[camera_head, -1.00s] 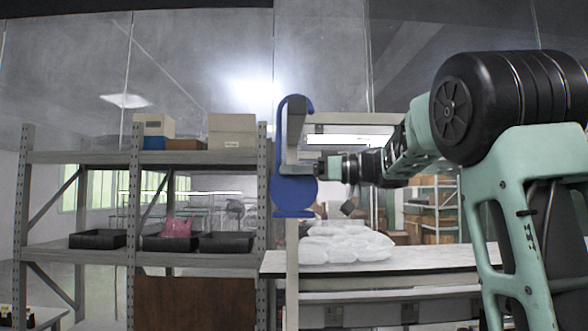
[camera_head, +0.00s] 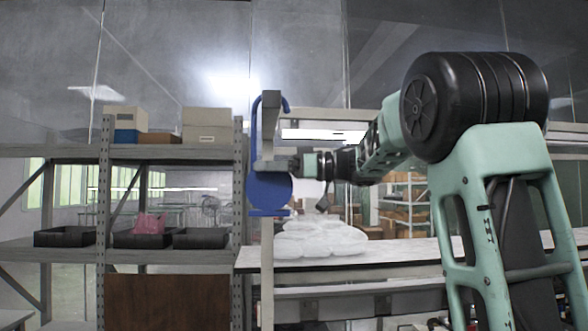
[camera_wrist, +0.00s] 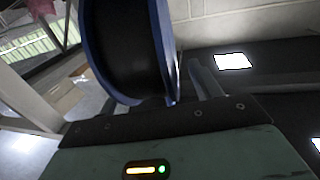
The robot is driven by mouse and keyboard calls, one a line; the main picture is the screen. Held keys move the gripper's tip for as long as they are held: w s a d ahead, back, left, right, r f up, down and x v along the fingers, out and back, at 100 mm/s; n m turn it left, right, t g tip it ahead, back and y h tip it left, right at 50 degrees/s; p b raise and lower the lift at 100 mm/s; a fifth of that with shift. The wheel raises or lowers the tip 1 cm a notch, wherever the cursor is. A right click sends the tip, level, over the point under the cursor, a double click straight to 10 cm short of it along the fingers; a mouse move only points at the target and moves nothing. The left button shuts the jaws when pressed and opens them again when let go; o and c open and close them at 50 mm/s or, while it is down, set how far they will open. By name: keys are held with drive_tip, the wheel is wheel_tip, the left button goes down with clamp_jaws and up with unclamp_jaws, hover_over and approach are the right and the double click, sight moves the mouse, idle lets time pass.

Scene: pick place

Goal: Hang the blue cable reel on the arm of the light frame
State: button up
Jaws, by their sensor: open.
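The blue cable reel (camera_head: 268,188) is upright beside the light frame's post (camera_head: 267,262) in the head view. Its blue handle loop (camera_head: 256,125) rises around the upper end of the frame, where the grey arm (camera_head: 264,165) crosses in front of the reel. I cannot tell whether the handle rests on the arm. My gripper (camera_head: 298,165) is open at the right side of the reel, very close to it. In the wrist view the reel (camera_wrist: 125,45) fills the upper middle. One finger shows just right of it; the other is hidden.
White bags (camera_head: 320,240) lie on a pale table (camera_head: 390,258) right of the post. A grey shelf (camera_head: 170,152) with boxes (camera_head: 207,125) and black trays (camera_head: 65,237) stands at left. Open space lies above the table.

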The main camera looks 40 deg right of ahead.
drive_tip(key=b+v, duration=0.5)
drive_tip(key=v, duration=1.2)
drive_tip(key=shift+r, duration=0.2)
